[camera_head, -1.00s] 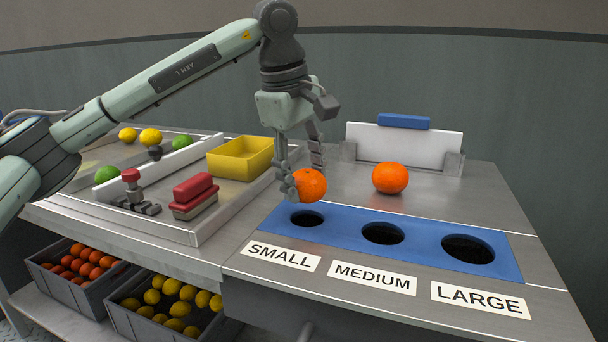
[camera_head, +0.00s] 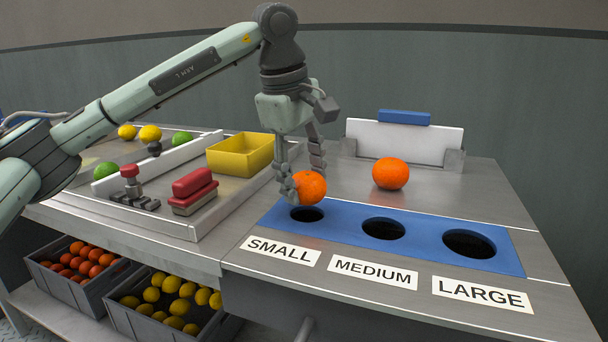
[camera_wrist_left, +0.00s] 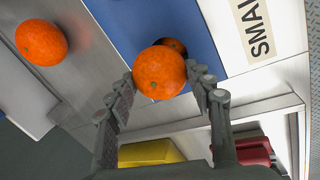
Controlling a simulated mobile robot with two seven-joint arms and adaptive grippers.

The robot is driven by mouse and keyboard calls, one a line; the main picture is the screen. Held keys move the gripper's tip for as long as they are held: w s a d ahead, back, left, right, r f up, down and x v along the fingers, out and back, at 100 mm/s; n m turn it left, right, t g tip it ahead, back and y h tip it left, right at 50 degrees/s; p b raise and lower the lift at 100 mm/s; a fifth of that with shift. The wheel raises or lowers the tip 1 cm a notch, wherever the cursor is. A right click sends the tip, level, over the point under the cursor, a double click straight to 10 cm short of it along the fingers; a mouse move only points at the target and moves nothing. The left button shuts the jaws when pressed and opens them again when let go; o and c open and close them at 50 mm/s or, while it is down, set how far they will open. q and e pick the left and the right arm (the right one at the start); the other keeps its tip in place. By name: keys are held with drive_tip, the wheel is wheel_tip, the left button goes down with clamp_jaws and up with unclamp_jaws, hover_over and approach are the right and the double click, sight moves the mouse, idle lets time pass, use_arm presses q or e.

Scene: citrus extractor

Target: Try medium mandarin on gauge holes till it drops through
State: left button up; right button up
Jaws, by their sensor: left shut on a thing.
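My left gripper (camera_head: 303,175) is shut on an orange mandarin (camera_head: 311,187), which it holds just above or at the back edge of the SMALL hole (camera_head: 307,214). In the left wrist view the held mandarin (camera_wrist_left: 159,73) sits between the fingers and partly covers the dark hole (camera_wrist_left: 175,46). I cannot tell whether it touches the blue gauge plate (camera_head: 430,236). The MEDIUM hole (camera_head: 383,229) and LARGE hole (camera_head: 469,244) are empty, to the right. A second, larger-looking mandarin (camera_head: 390,173) rests on the steel counter behind the plate. My right gripper is not in view.
A yellow bin (camera_head: 240,155), a red-handled brush (camera_head: 194,191) and a red-knobbed tool (camera_head: 132,183) lie in the tray on the left. A white board (camera_head: 404,143) stands at the back. Crates of oranges (camera_head: 84,262) and lemons (camera_head: 170,300) sit below. The counter's right side is clear.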

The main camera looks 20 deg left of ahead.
use_arm(q)
drive_tip(key=shift+s+b+x, duration=0.25)
drive_tip(key=shift+b+x, duration=0.4)
drive_tip(key=shift+x, duration=0.35)
drive_tip(key=shift+w+a+f, duration=0.1)
drive_tip(key=o, duration=1.3)
drive_tip(key=v, duration=1.2)
